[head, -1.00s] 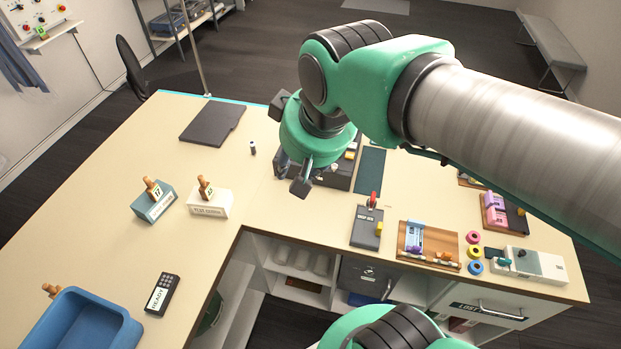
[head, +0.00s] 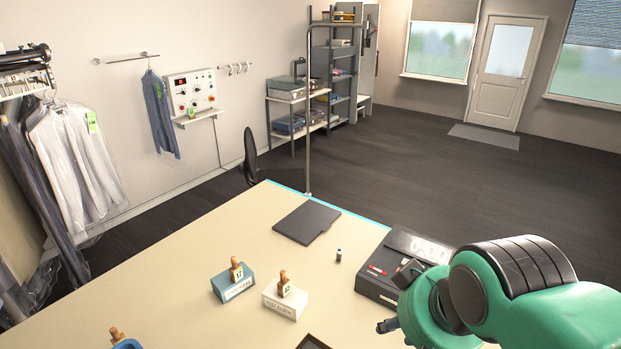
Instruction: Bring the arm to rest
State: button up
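My arm, green with dark joint covers (head: 520,270), reaches in from the lower right in the head view. My gripper (head: 388,326) is at the arm's end, low over the counter (head: 190,290), just in front of a dark box (head: 385,285). Only a small dark part of the gripper shows, and the wrist hides the rest. I cannot tell whether its fingers are apart or hold anything.
A blue stamp block (head: 232,290) and a white one (head: 285,305) stand on the counter left of my gripper. Garments hang on a rail (head: 75,150) at left. The dark floor beyond is clear.

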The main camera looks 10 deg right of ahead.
notch_tip(320, 180, down, 13)
jog(key=b, duration=1.2)
